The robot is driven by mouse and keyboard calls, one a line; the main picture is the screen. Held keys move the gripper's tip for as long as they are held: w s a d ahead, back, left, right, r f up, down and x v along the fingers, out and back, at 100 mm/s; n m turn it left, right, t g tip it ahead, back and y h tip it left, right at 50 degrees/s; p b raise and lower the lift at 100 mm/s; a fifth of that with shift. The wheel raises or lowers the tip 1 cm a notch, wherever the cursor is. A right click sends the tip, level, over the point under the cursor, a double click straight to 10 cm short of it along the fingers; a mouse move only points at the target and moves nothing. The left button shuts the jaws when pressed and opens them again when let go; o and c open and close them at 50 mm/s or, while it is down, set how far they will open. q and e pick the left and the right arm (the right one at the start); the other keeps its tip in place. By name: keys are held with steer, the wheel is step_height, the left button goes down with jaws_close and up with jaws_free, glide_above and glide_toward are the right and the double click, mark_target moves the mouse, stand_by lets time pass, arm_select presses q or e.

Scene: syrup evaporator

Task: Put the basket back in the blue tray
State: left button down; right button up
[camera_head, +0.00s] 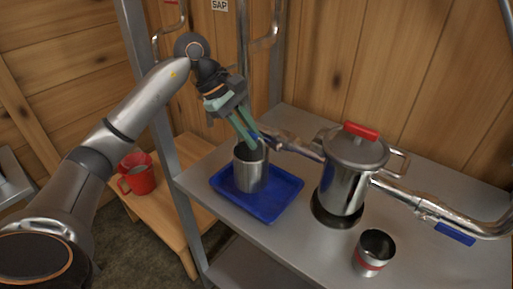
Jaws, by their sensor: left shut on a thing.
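A grey metal cylinder, which I take for the basket (251,174), is upright at the blue tray (273,211), over its back left part. Its base appears to be inside the tray's rim; I cannot tell whether it rests on the floor of the tray. My left gripper (248,143) comes down from above with its green fingers shut at the basket's rim. The fingertips are partly hidden at the dark opening. My right gripper is not in view.
A metal pot (344,177) with a red-handled lid stands right of the tray, with pipes on both sides. A steel cup (373,252) with a red band stands in front. A shelf post (150,100) rises left of the tray. Red mugs (137,178) sit on a lower wooden bench.

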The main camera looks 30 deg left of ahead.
mark_target(257, 150)
arm_select(q)
steer(key=shift+w+d+f, duration=0.15)
steer(key=shift+d+f, duration=0.05)
steer(key=f, duration=0.3)
steer(key=shift+w+d+f+p, duration=0.25)
steer(key=shift+d+f+p, duration=0.05)
steer(key=shift+f, duration=0.2)
steer(key=shift+f, duration=0.2)
steer(key=c, duration=0.9)
jaws_free()
steer(key=shift+r, duration=0.1)
steer(key=shift+o, duration=0.2)
steer(key=shift+r, duration=0.15)
steer(key=v, duration=1.2)
